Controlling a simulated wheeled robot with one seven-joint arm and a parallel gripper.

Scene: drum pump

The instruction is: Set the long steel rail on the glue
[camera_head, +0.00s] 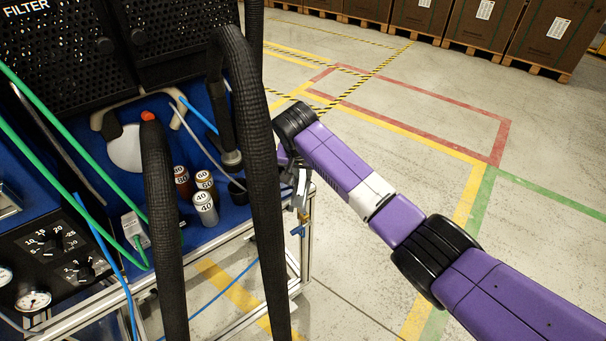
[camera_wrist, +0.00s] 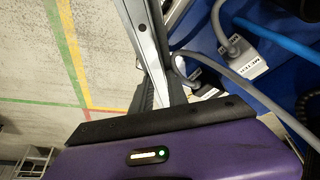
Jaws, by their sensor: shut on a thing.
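My gripper (camera_head: 301,188) is at the right edge of the blue-topped cart, partly hidden behind a thick black hose. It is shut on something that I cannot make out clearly. In the wrist view a dark finger (camera_wrist: 142,95) shows beside a long grey metal strip (camera_wrist: 148,32) with small dark holes. I cannot tell whether this strip is the long steel rail or the cart's edge, or whether it is what is held. I see no glue that I can identify in either view.
Two thick black hoses (camera_head: 252,150) (camera_head: 163,220) rise in front of the cart (camera_head: 232,222). Small labelled cylinders (camera_head: 204,206) stand on it. A brass valve with a blue handle (camera_head: 299,230) hangs at its right edge. Grey labelled plugs (camera_wrist: 233,46) show near the strip.

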